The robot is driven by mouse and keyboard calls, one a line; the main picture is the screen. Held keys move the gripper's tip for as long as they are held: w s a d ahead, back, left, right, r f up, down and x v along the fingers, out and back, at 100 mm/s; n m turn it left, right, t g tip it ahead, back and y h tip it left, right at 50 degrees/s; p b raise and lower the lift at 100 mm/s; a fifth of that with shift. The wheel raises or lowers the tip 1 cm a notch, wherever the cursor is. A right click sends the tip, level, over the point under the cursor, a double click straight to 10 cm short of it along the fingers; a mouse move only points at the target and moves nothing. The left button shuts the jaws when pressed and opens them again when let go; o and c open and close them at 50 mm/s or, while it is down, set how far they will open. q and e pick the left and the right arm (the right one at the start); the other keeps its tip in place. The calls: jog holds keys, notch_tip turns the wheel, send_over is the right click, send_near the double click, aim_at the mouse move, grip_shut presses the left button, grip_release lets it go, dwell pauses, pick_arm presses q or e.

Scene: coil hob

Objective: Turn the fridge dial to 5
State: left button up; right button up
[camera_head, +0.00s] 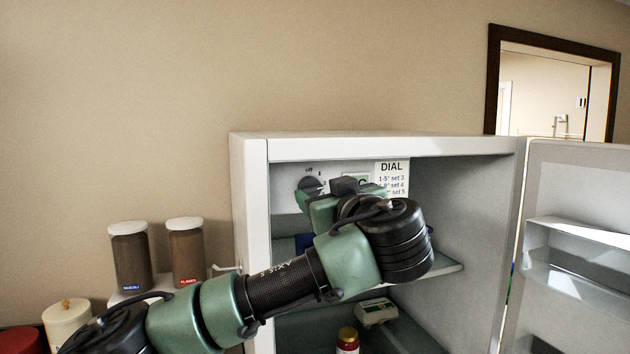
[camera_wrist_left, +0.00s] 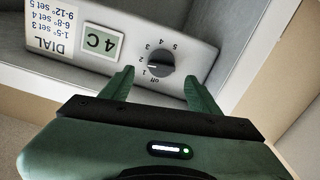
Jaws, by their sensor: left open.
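The fridge dial (camera_head: 309,186) is a dark round knob on the white control panel inside the fridge's upper left. In the left wrist view the dial (camera_wrist_left: 160,62) shows upside down, ringed by off and 1 to 5. A light line on its face seems to point near 1 or 2; I cannot tell exactly. My left gripper (camera_head: 338,190) is open in front of the panel. In the wrist view its fingers (camera_wrist_left: 158,80) stand either side of the dial's near edge, with nothing gripped. Contact cannot be told. My right gripper is not in view.
A small display (camera_wrist_left: 101,43) seems to read 4 C beside a DIAL card (camera_head: 392,176) with set numbers. The fridge door (camera_head: 578,190) stands open at right. Two spice jars (camera_head: 130,258) (camera_head: 186,255) stand left.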

aim_at(313, 188)
pick_arm(q)
jog(key=p+x, duration=0.2)
jog(key=x, duration=0.2)
jog(key=shift+w+a+r, duration=0.1)
jog(key=shift+a+r, duration=0.1)
jog(key=shift+a, duration=0.05)
jog(key=shift+w, duration=0.3)
jog(key=shift+w+f, duration=0.15)
jog(key=shift+f, duration=0.05)
